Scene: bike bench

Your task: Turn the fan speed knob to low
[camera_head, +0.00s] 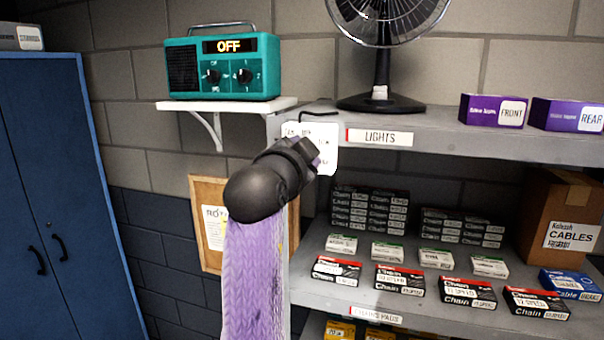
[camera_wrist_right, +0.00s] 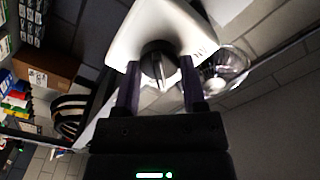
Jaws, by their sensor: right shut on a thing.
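The white fan speed panel (camera_head: 328,134) hangs at the left end of the upper shelf in the head view. My right gripper (camera_head: 318,152) is in front of it and hides its knob and part of its lettering. In the right wrist view, the dark round knob (camera_wrist_right: 158,72) sits on the white panel (camera_wrist_right: 165,25), between the two purple fingers of my right gripper (camera_wrist_right: 159,64), which is shut on it. A pale line on the knob points toward the gripper; the speed it marks cannot be read. The fan (camera_head: 382,60) stands on the upper shelf. My left gripper is out of view.
A teal radio (camera_head: 224,68) reading OFF sits on a white bracket shelf (camera_head: 195,106). Purple boxes (camera_head: 493,111) stand on the upper shelf (camera_head: 450,138). Chain boxes (camera_head: 400,279) and a cardboard cables box (camera_head: 562,220) fill the one below. A blue cabinet (camera_head: 60,200) stands left.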

